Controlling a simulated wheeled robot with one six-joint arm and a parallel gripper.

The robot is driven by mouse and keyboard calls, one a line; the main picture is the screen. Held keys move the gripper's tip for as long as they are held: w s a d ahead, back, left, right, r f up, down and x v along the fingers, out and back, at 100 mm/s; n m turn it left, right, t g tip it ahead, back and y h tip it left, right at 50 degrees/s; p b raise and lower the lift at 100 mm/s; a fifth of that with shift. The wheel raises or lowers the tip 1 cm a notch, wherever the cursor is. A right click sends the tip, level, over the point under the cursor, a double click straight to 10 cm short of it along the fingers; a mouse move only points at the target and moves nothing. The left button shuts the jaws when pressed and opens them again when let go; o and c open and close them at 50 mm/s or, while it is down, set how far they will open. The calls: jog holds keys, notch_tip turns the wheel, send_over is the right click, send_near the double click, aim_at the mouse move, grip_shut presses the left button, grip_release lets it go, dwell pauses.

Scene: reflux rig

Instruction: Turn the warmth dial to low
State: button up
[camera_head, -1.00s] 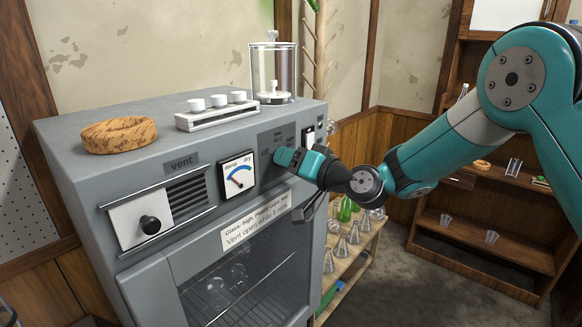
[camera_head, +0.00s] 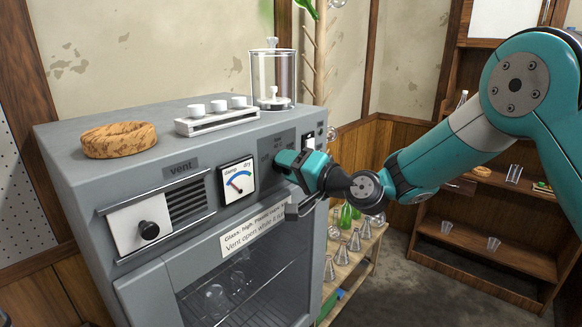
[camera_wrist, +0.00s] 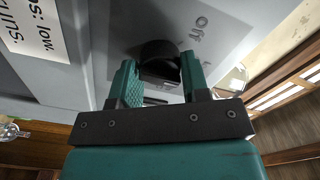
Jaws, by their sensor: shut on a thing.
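The warmth dial (camera_wrist: 158,52) is a dark round knob on a dark grey panel (camera_head: 275,141) at the right of the cabinet's front. In the wrist view my gripper (camera_wrist: 160,75) has its two teal fingers on either side of the knob, shut on it. Lettering reading "off" shows on the panel beside the knob. In the head view my gripper (camera_head: 285,160) reaches the panel from the right and hides the dial. The dial's pointer and its setting cannot be made out.
The grey cabinet (camera_head: 90,195) has a vent slider with a black knob (camera_head: 149,230), a damp-dry gauge (camera_head: 237,181) and a glass door below. A cork ring (camera_head: 119,139), a white rack (camera_head: 217,118) and a glass jar (camera_head: 271,78) stand on top. Flasks fill a shelf to the right.

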jog(key=o, duration=0.9)
jog(key=shift+b+v, duration=4.3)
jog(key=shift+v, duration=4.5)
jog(key=shift+s+a, duration=0.1)
